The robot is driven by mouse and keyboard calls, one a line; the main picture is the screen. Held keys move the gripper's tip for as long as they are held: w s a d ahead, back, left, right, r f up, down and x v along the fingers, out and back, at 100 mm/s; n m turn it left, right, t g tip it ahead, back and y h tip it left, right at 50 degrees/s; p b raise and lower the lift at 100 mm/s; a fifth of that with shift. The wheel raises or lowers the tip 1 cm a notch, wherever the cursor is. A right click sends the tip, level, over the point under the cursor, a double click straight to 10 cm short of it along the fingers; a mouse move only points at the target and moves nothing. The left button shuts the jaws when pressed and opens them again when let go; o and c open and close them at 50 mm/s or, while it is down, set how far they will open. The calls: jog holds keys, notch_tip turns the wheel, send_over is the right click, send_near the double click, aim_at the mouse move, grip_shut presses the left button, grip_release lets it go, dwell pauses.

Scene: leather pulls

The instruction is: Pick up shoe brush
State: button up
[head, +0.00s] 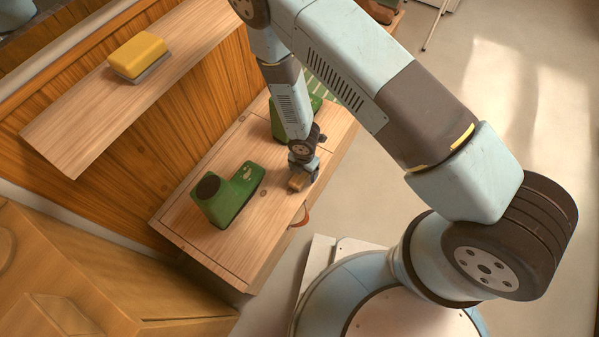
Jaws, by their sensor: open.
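A small brown block, which looks like the shoe brush (297,183), lies on the wooden cabinet top (185,222) near its front edge. My gripper (303,173) is directly above it and points down at it. The jaws are open and appear to be around or just over the block's upper end. The gripper hides part of the block, and I cannot tell whether the fingers touch it.
Another green object (280,122) is behind my forearm, partly hidden. The floor (500,100) at right is clear.

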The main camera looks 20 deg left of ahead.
jog(key=shift+c, duration=0.3)
jog(key=c, duration=1)
jog(key=shift+c, duration=0.2)
jog(key=shift+r, duration=0.6)
notch_tip(320, 180, up, 3)
jog(key=shift+s+d+f, duration=0.1)
jog(key=shift+f, duration=0.1)
jog(key=s+d+r, duration=0.9)
jog(key=s, duration=0.1)
